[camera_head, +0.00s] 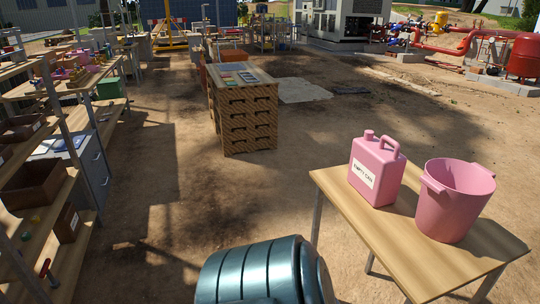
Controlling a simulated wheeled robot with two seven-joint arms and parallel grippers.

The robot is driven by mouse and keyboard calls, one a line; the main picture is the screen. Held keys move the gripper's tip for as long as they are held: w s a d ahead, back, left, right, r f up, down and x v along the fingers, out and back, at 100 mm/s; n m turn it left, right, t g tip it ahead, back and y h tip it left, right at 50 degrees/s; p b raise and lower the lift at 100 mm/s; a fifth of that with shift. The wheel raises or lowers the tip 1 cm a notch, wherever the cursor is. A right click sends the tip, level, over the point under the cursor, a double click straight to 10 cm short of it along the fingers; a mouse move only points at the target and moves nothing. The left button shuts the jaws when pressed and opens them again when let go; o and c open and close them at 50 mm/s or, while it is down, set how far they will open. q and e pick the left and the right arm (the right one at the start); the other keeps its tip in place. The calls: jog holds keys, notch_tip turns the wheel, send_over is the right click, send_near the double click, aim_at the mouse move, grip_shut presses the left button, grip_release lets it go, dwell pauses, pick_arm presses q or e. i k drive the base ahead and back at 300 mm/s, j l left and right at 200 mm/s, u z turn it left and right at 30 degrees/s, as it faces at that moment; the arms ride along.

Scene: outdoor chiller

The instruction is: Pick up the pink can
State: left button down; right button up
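The pink can (376,170) stands upright on a light wooden table (350,213) at the right of the head view. It has a boxy body, a short capped spout on top, a loop handle and a white label reading "EMPTY CAN". A pink bucket (452,206) with side lugs stands on the same table, to the right of the can and nearer to me. The can's front and top are in plain sight. Neither of my grippers is in view.
A dark teal ribbed rounded object (262,272) fills the bottom middle; I cannot tell what it is. Wooden shelves (62,190) line the left. Bare ground lies between shelves and table.

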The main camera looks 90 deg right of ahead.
aim_at(376, 170)
jog(key=z, duration=3.6)
jog(key=i+j+z, duration=0.1)
jog(key=z, duration=0.35)
jog(key=i+j+z, duration=0.1)
jog(key=j+z, duration=0.15)
jog(key=z, duration=0.2)
jog(key=i+j+z, duration=0.15)
jog(key=j, duration=0.45)
jog(key=i+j+z, duration=0.2)
jog(key=j, duration=0.35)
jog(key=j+z, duration=0.15)
jog(key=j, duration=0.45)
